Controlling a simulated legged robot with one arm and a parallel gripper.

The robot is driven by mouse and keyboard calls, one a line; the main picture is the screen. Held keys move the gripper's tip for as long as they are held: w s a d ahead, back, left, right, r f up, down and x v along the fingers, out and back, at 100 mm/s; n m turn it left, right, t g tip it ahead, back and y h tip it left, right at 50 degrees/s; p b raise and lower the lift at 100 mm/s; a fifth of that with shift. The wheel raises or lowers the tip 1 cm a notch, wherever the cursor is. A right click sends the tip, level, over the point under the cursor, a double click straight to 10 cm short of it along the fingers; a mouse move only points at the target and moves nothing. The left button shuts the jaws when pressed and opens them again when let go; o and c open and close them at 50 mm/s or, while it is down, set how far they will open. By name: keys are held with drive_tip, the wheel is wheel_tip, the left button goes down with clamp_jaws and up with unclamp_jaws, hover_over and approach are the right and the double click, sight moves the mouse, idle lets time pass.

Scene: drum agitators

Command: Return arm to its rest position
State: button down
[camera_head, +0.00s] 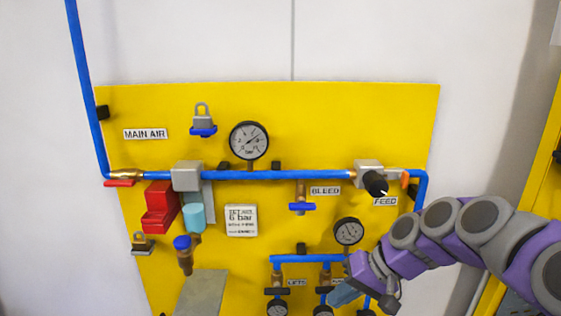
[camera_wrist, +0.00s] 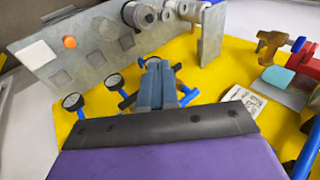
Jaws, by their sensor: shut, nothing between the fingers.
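My purple and grey arm reaches in from the right in the head view, bent and angled down to the left. My gripper (camera_head: 344,294) is at the lower right of the yellow panel (camera_head: 280,112), in front of the lower blue pipes. The blue-grey fingers of my gripper (camera_wrist: 158,84) also show in the wrist view, shut and empty. The fingers overlap part of the lower valves, and I cannot tell whether they touch anything.
A large gauge (camera_head: 249,140) and a blue main pipe (camera_head: 300,175) cross the panel. A small gauge (camera_head: 348,231) stands just above my gripper. A grey bracket (camera_head: 203,292) juts out at lower left. In the wrist view, a grey panel (camera_wrist: 85,50) stands beyond the fingers.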

drive_tip(key=s+a+f+n+g+h, duration=0.1)
drive_tip(key=s+a+f+h, duration=0.1)
drive_tip(key=s, duration=0.4)
drive_tip(key=s+a+f+n+g+h, duration=0.1)
drive_tip(key=s+a, duration=0.2)
drive_tip(key=s, duration=0.3)
drive_tip(key=s+d+f+h+b, duration=0.1)
drive_tip(key=s+d+f+h, duration=0.1)
drive_tip(key=s, duration=0.6)
drive_tip(key=s+d+f+m+g+h+b, duration=0.1)
drive_tip(key=s+d+f, duration=0.3)
drive_tip(key=s, duration=0.4)
drive_tip(key=shift+f+g+h, duration=0.3)
drive_tip(key=shift+f+h, duration=0.3)
drive_tip(key=shift+h, duration=0.1)
drive_tip(key=c, duration=1.8)
unclamp_jaws()
drive_tip(key=shift+a, duration=0.1)
